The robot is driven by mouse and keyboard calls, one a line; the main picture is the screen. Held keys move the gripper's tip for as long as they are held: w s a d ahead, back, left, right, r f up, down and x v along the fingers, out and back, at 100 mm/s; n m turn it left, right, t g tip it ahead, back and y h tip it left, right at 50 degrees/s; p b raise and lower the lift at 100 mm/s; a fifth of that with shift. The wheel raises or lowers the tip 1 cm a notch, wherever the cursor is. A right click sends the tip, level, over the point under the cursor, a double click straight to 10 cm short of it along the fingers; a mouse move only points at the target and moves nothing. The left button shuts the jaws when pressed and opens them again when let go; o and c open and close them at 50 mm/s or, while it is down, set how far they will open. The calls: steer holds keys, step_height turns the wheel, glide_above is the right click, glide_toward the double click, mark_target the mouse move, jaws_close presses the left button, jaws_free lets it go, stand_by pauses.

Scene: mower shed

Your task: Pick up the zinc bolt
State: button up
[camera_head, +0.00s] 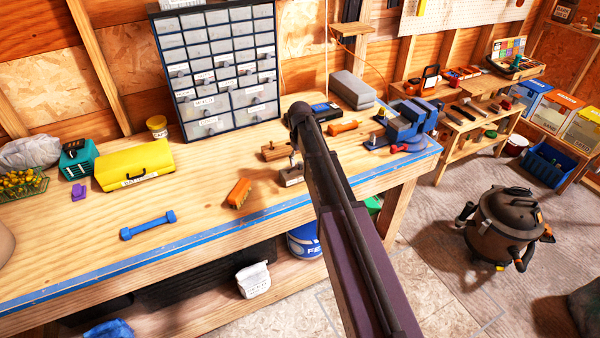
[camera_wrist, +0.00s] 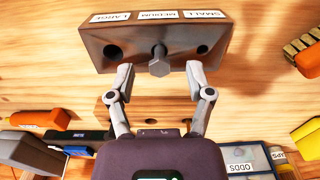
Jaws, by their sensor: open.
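The zinc bolt (camera_wrist: 159,62) is a grey hex-headed bolt, seen in the wrist view. It stands out from the middle hole of a brown wooden block (camera_wrist: 112,54) with labels LARGE, MEDIUM and SMALL, which read upside down. The bolt is by the MEDIUM label. The holes on both sides of it look empty. My gripper (camera_wrist: 160,72) is open, with one grey finger on each side of the bolt and a gap on both sides. In the head view the block (camera_head: 291,178) sits on the workbench, partly beside my arm; my fingers cannot be made out there.
A second wooden block (camera_head: 273,151) lies just behind. An orange brush (camera_head: 238,193) is to the left and an orange-handled tool (camera_head: 343,127) to the right. A blue vise (camera_head: 408,125) stands at the bench's right end. The bench front (camera_head: 205,220) is mostly clear.

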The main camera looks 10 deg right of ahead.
steer(key=shift+f+b, duration=0.5)
steer(key=shift+f, duration=0.3)
jaws_close()
